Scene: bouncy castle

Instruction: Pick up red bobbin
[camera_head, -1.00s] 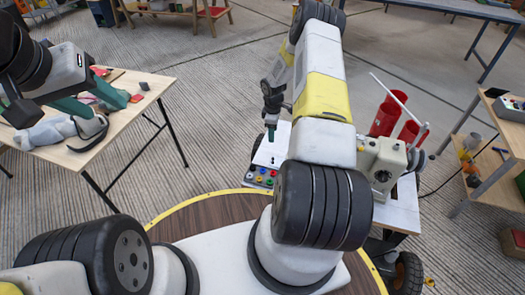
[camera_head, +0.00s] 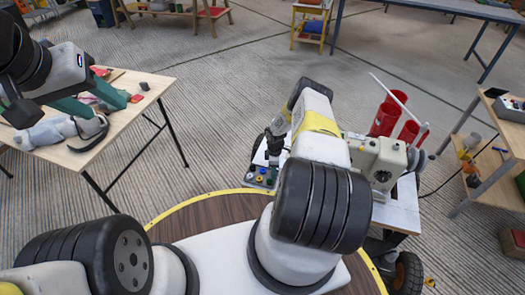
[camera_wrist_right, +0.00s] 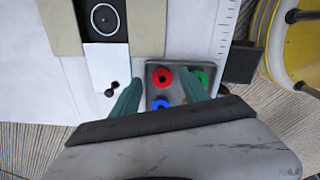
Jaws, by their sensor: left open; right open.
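The red bobbin (camera_wrist_right: 161,76) lies in a small grey tray (camera_wrist_right: 149,92) in the right wrist view. A green bobbin (camera_wrist_right: 204,77) and a blue bobbin (camera_wrist_right: 159,104) are in the same tray. My right gripper (camera_wrist_right: 162,83) is open, its green fingers pointing at the tray, one on either side of the red bobbin in the picture. I cannot tell how high it is above the bobbin. In the head view the tray (camera_head: 249,181) is partly hidden by my right arm. My left gripper (camera_head: 107,109) is open over the wooden table at left.
A shelf stands at right.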

